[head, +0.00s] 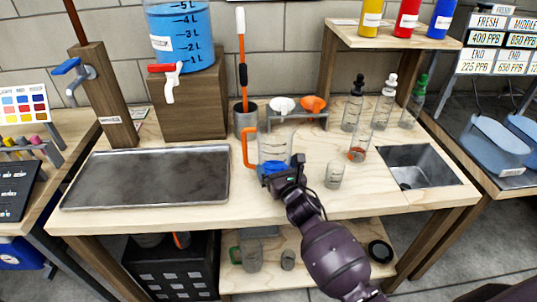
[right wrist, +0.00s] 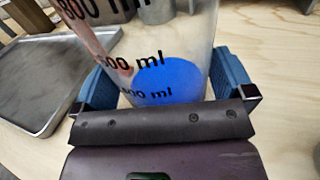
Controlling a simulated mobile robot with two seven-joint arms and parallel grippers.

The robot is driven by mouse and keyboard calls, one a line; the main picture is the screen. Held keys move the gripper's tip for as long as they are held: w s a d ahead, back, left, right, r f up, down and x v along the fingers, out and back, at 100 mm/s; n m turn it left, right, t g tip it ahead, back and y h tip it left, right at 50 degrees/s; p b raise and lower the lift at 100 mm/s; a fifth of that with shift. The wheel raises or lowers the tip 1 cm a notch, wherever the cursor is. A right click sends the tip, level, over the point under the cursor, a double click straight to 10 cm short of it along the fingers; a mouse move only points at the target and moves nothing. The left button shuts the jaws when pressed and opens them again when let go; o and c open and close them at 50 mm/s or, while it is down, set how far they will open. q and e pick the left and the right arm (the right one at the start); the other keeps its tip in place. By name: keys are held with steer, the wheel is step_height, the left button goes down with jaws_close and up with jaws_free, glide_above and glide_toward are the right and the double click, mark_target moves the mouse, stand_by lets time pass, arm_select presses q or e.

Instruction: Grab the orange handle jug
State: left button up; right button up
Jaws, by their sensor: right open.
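The orange handle jug (head: 274,146) is a clear measuring jug standing upright on the wooden bench, with its orange handle on the left side. Something blue shows low inside it, perhaps liquid. My right gripper (head: 279,173) is at the jug's near side, low down. In the right wrist view the jug (right wrist: 150,60), with black ml marks, stands between the two blue finger pads of my open right gripper (right wrist: 165,85). Whether the pads touch it, I cannot tell. The handle is not clear in the wrist view. My left gripper is not in view.
A metal tray (head: 147,178) lies left of the jug. A small glass beaker (head: 334,175) and a flask with orange liquid (head: 358,150) stand to the right, before a sink (head: 420,168). A rack with funnels (head: 300,116) is behind. A blue water tank (head: 182,40) stands back left.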

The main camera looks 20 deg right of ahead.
steer(key=shift+w, duration=0.35)
steer(key=c, duration=0.7)
steer(key=shift+o, duration=0.2)
steer(key=shift+r, duration=0.25)
